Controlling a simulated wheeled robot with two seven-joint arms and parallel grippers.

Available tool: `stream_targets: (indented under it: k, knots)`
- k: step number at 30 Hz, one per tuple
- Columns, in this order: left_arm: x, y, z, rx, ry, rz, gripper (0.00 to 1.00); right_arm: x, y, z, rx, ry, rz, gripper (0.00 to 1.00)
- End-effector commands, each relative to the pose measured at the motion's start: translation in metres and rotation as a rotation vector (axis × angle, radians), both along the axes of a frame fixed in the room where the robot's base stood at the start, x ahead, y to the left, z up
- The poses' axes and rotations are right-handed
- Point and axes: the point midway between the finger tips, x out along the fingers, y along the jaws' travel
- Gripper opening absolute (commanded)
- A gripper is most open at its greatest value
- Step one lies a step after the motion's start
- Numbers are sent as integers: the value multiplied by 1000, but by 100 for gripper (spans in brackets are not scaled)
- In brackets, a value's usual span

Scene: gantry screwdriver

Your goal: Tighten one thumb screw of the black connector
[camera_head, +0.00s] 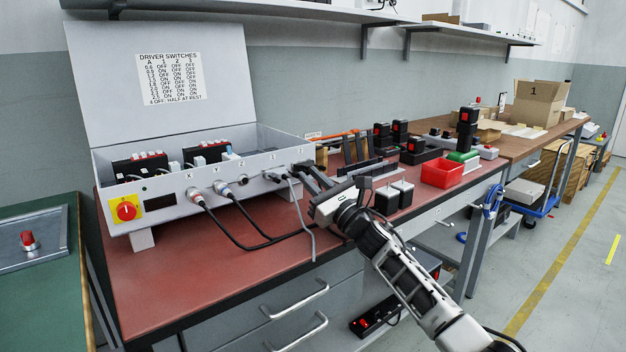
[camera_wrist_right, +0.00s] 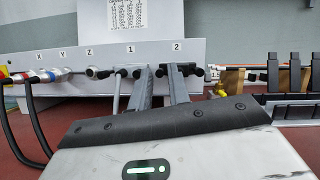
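The grey control box (camera_head: 215,205) stands on the red bench top with its lid up. In the right wrist view, its front panel (camera_wrist_right: 215,52) carries the labels 1 and 2, with a black connector (camera_wrist_right: 124,72) under 1. Dark connector parts (camera_wrist_right: 197,72) also show under 2, partly hidden by my fingers. My right gripper (camera_wrist_right: 160,73) has two grey fingers pointing at the panel, with a gap between the tips. A small dark screw end shows in that gap; contact cannot be told. In the head view my right gripper (camera_head: 303,174) is at the panel's right end. My left gripper is out of view.
Cables hang from plugs (camera_head: 195,196) at X and Y; a grey cable (camera_head: 304,225) hangs left of my right gripper. A red bin (camera_head: 442,173) and black-and-white blocks (camera_head: 387,201) stand to the right. The bench's front left is clear.

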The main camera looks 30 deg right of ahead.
Motion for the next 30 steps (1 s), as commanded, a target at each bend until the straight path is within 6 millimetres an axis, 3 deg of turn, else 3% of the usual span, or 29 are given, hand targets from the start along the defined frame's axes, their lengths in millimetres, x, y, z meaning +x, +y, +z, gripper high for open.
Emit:
stream_targets:
  k: [3, 6, 19, 30]
  knots:
    - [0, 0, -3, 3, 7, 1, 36, 0, 0, 0, 0, 0, 0, 18]
    - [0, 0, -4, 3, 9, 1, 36, 0, 0, 0, 0, 0, 0, 0]
    - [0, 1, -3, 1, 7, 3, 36, -1, 1, -1, 51, 3, 2, 0]
    - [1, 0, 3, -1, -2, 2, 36, -1, 4, 0, 320, 23, 1, 0]
